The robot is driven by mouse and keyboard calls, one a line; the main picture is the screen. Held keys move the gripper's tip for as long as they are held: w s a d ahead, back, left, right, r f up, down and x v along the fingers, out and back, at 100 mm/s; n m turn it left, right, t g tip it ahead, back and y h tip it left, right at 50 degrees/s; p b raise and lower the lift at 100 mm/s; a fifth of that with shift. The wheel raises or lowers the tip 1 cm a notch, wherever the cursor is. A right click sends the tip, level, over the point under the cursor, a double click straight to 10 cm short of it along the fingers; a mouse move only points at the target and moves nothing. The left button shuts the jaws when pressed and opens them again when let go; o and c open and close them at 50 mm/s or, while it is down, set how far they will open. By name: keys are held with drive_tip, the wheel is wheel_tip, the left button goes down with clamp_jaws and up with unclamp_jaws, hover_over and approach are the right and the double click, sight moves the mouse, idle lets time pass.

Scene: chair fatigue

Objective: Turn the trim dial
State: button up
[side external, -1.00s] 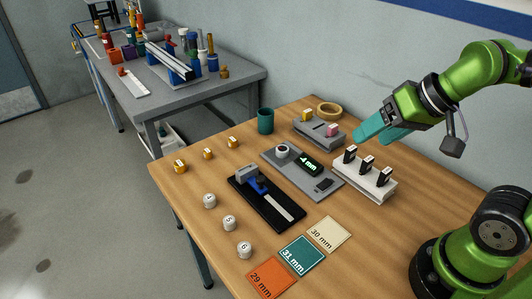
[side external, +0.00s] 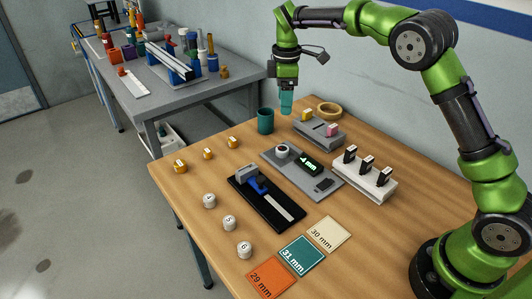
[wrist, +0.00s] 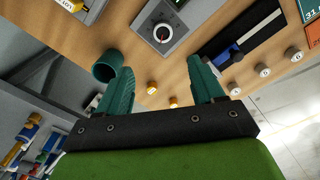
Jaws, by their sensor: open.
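The trim dial (side external: 282,151) is a round knob with a pale rim on a grey panel (side external: 326,191), beside a small display (side external: 309,163) that reads about -4 mm in green. The dial also shows in the wrist view (wrist: 162,33), with a white mark on its dark top. My gripper (side external: 286,110) points down, with teal fingers, above the back of the table near the dial. In the wrist view my gripper (wrist: 163,75) is open, with nothing between its fingers, and the dial lies beyond the fingertips. My gripper does not touch the dial.
A black slide fixture (side external: 272,207) lies in front. A grey block (side external: 320,133) and a white rack with black pieces (side external: 364,183) stand behind and right. Yellow and white pieces and three labelled cards lie around.

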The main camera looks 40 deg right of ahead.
sight(282, 148)
wheel_tip(282, 148, down, 16)
drive_tip(key=shift+s+a+r+n, duration=0.1)
drive_tip(key=shift+n, duration=0.45)
drive_tip(key=shift+a+r+n, duration=0.1)
drive_tip(key=shift+n, duration=0.45)
drive_tip(key=shift+c, duration=0.3)
drive_tip(key=c, duration=1)
drive_tip(key=shift+m, duration=0.3)
